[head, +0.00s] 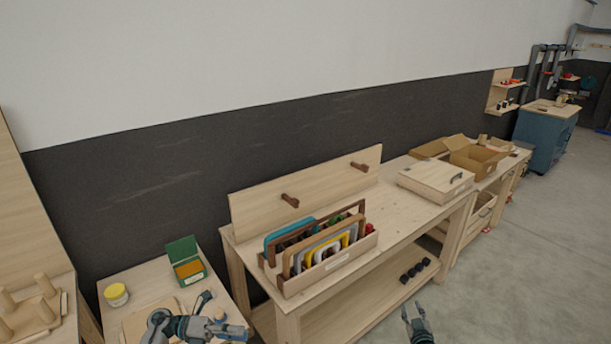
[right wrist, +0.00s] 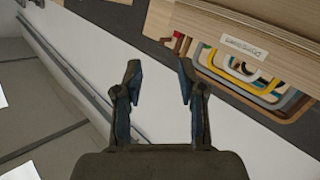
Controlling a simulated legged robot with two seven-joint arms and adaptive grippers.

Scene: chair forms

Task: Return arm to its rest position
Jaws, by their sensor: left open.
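My left gripper (head: 240,331) is at the bottom of the head view, in front of the low table at left. It is open and holds nothing that I can see. My right gripper (head: 411,308) is at the bottom edge, over the floor in front of the long workbench. In the right wrist view my right gripper (right wrist: 160,72) has its two fingers apart with nothing between them. Most of both arms is out of view.
The workbench (head: 405,197) carries a wooden rack (head: 325,267) of coloured chair forms, also in the right wrist view (right wrist: 245,70). A yellow-lidded jar (head: 116,295) and green box (head: 186,262) stand near my left gripper. Grey floor (head: 530,270) is clear at right.

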